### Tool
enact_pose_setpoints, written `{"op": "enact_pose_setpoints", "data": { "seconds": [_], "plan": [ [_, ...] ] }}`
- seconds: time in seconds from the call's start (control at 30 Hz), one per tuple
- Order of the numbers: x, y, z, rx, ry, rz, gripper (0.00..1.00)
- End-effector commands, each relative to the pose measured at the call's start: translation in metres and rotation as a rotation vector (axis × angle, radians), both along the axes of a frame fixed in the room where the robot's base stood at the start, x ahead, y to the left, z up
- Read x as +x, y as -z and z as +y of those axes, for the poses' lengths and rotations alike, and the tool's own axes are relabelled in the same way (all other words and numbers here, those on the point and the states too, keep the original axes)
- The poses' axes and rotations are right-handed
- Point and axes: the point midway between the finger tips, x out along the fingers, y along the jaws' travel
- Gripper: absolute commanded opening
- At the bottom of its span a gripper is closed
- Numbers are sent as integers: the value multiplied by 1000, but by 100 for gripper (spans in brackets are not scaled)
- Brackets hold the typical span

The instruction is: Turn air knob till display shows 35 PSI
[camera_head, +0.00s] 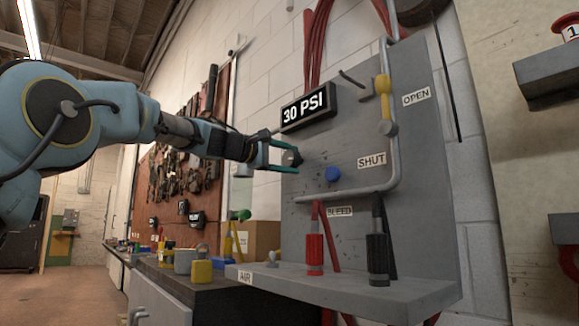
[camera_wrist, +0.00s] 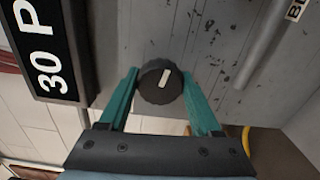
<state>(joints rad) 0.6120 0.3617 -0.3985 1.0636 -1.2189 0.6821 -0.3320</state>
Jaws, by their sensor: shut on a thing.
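The display (camera_head: 309,107) on the grey panel reads 30 PSI in white on black. Part of it also shows in the wrist view (camera_wrist: 42,50), reading "30 P". The dark round knob (camera_head: 292,158) sits on the panel below the display. In the wrist view the knob (camera_wrist: 160,82) has a ridged edge and a white pointer mark, tilted slightly right of upright. My gripper (camera_head: 283,155) has teal fingers, one on each side of the knob, shut on it. The fingers also show in the wrist view (camera_wrist: 160,92).
A yellow-handled valve (camera_head: 383,86) sits on a grey pipe between OPEN and SHUT labels. Red (camera_head: 314,248) and black (camera_head: 378,255) hose fittings stand at the shelf. A workbench (camera_head: 190,282) with small items lies left.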

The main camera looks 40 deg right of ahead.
Motion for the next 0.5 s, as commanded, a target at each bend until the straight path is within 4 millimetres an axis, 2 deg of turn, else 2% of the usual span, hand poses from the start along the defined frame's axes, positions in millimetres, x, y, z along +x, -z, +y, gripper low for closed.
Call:
{"op": "enact_pose_setpoints", "data": {
  "seconds": [0.5],
  "plan": [
    [0,1,0,-2,2,-62,10]
  ]
}}
